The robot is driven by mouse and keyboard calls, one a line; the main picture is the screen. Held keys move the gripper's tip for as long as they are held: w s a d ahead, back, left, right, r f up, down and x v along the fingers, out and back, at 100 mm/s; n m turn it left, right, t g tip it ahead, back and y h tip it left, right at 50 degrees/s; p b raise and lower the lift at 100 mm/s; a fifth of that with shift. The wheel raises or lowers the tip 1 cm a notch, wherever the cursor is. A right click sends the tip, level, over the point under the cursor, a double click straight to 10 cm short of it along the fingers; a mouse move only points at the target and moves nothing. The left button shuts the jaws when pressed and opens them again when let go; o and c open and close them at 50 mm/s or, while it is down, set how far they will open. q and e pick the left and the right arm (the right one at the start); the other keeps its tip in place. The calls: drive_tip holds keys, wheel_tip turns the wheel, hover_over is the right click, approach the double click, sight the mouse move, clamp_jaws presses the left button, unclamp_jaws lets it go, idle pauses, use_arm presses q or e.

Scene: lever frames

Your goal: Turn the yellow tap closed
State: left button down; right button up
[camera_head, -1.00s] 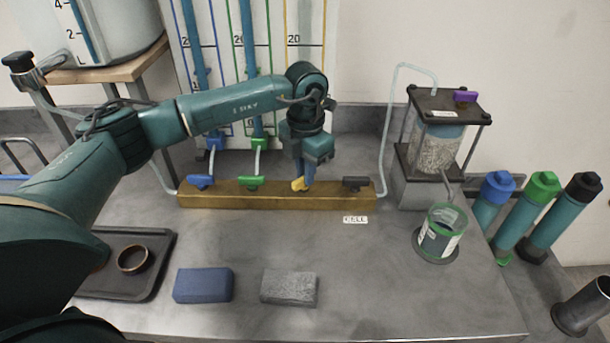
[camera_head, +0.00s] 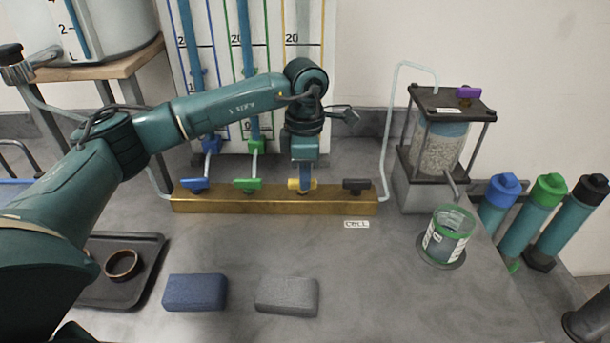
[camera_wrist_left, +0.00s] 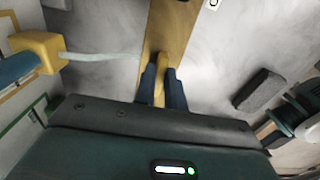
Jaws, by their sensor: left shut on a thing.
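The yellow tap (camera_head: 294,184) is on the brass manifold bar (camera_head: 270,203), between the green tap (camera_head: 247,185) and the black tap (camera_head: 356,185). Its handle now lies along the bar. My left gripper (camera_head: 305,183) comes down from above and is shut on the yellow tap handle. In the left wrist view the two fingers (camera_wrist_left: 162,88) sit on either side of the yellow handle (camera_wrist_left: 161,92). The fingers hide part of the handle in the head view. My right gripper is not in view.
The blue tap (camera_head: 195,185) is at the bar's left end. A clear tube rises behind the right end to the grain-filled cell (camera_head: 440,148). A green-rimmed beaker (camera_head: 447,235) stands at right. A blue block (camera_head: 195,292) and grey block (camera_head: 287,296) lie in front.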

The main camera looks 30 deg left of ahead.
use_arm(q)
drive_tip(key=shift+r, duration=0.1)
idle(0.3)
drive_tip(key=c, duration=1.5)
unclamp_jaws()
drive_tip(key=shift+o, duration=0.2)
wheel_tip(320, 180, up, 13)
drive_tip(key=shift+b, duration=0.35)
